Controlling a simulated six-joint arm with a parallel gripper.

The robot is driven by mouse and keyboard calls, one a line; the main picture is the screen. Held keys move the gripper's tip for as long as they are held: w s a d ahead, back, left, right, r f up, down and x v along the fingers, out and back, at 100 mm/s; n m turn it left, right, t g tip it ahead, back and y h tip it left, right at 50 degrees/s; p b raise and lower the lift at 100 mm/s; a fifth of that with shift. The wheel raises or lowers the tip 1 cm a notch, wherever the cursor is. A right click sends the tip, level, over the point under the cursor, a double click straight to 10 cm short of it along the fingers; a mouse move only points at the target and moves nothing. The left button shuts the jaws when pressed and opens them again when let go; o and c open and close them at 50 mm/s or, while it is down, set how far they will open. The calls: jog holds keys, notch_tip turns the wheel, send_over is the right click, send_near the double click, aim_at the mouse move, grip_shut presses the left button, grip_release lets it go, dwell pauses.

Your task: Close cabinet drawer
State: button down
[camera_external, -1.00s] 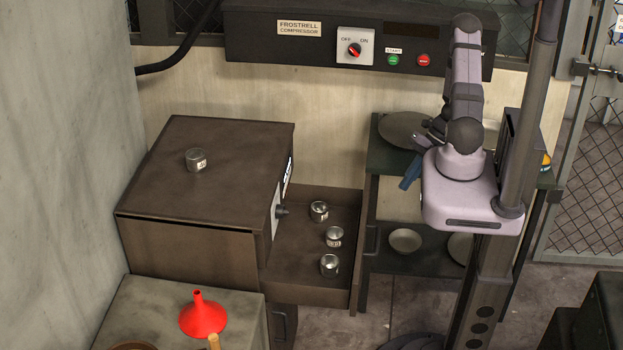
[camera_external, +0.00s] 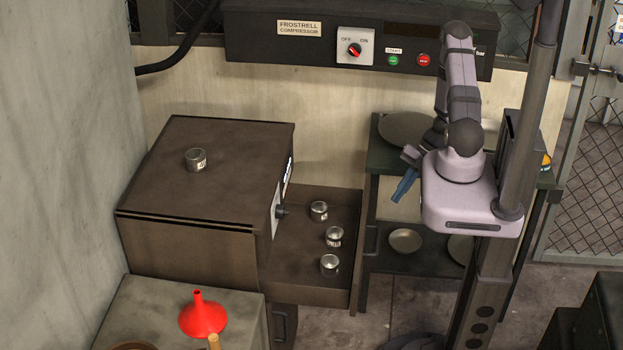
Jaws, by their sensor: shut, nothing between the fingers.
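The brown cabinet (camera_external: 185,250) stands at the left. Its drawer (camera_external: 290,290) is pulled out to the right, toward my arm. Several small metal-rimmed jars lie in the drawer, among them one at the back (camera_external: 319,211) and one at the front (camera_external: 329,264). My gripper (camera_external: 398,198) has blue fingers, shut and empty. It points down and left, to the right of the drawer's front edge and apart from it in the picture.
A jar (camera_external: 196,160) stands on the cabinet top. A green shelf unit (camera_external: 375,160) with plates and bowls stands behind my gripper. A red funnel (camera_external: 203,316) sits on a grey block at the front left. The compressor panel (camera_external: 270,45) spans the back wall.

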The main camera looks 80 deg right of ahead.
jog(key=w+a+f, duration=0.2)
jog(key=w+f, duration=0.2)
jog(key=w, duration=0.2)
jog(key=shift+w+f+p, duration=0.15)
jog(key=shift+w+p, duration=0.1)
jog(key=shift+p, duration=0.15)
jog(key=shift+w, duration=0.15)
jog(key=p, duration=0.2)
send_over(297, 216)
jog(key=shift+s, duration=0.35)
jog(key=shift+w, duration=0.3)
jog(key=shift+w+r, duration=0.15)
jog(key=shift+r, duration=0.05)
